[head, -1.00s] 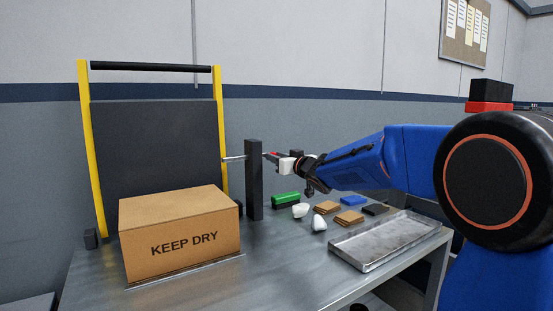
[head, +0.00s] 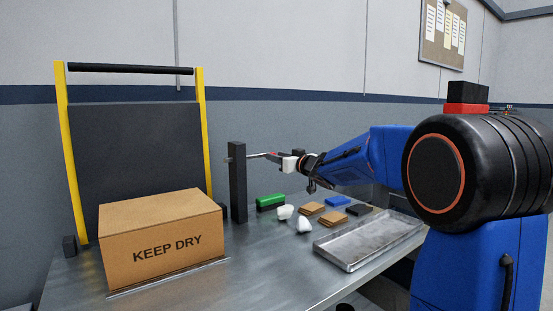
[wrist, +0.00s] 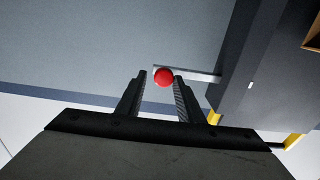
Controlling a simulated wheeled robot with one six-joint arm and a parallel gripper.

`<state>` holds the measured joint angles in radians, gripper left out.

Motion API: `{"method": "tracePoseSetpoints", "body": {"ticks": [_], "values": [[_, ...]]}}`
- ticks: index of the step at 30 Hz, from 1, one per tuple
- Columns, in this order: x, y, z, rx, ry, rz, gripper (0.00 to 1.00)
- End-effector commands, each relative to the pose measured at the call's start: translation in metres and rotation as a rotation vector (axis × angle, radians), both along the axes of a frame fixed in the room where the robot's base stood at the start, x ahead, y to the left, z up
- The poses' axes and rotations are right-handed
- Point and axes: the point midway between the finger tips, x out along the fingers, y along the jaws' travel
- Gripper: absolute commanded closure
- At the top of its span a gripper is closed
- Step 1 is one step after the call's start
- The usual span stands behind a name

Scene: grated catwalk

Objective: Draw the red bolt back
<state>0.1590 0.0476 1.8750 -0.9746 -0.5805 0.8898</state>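The bolt is a thin metal rod (head: 256,155) running through a dark upright post (head: 238,187). Its left end barely shows at the post's left side, clear of the yellow-framed panel (head: 140,145). Its red knob (wrist: 164,77) shows in the wrist view, with the rod (wrist: 200,75) running right from it to the dark post. My gripper (wrist: 160,75) is open, with the knob between its fingertips. The knob is against or very near the right finger, and a gap shows at the left finger. In the head view, my gripper (head: 280,157) mostly hides the knob.
A "KEEP DRY" carton (head: 160,245) stands before the panel. Green (head: 270,202) and blue (head: 337,201) blocks, white lumps, brown pieces and a metal tray (head: 368,242) lie on the metal table below my arm. Bare table shows at the front.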

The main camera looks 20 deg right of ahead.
Motion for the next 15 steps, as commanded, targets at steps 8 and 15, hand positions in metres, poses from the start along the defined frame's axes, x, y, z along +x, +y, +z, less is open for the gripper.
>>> {"method": "tracePoseSetpoints", "body": {"ticks": [8, 15], "values": [[-0.001, 0.000, -0.001, 0.000, 0.001, 0.000, 0.68], [-0.026, -0.008, 0.001, -0.001, -0.001, 0.000, 0.68]]}}
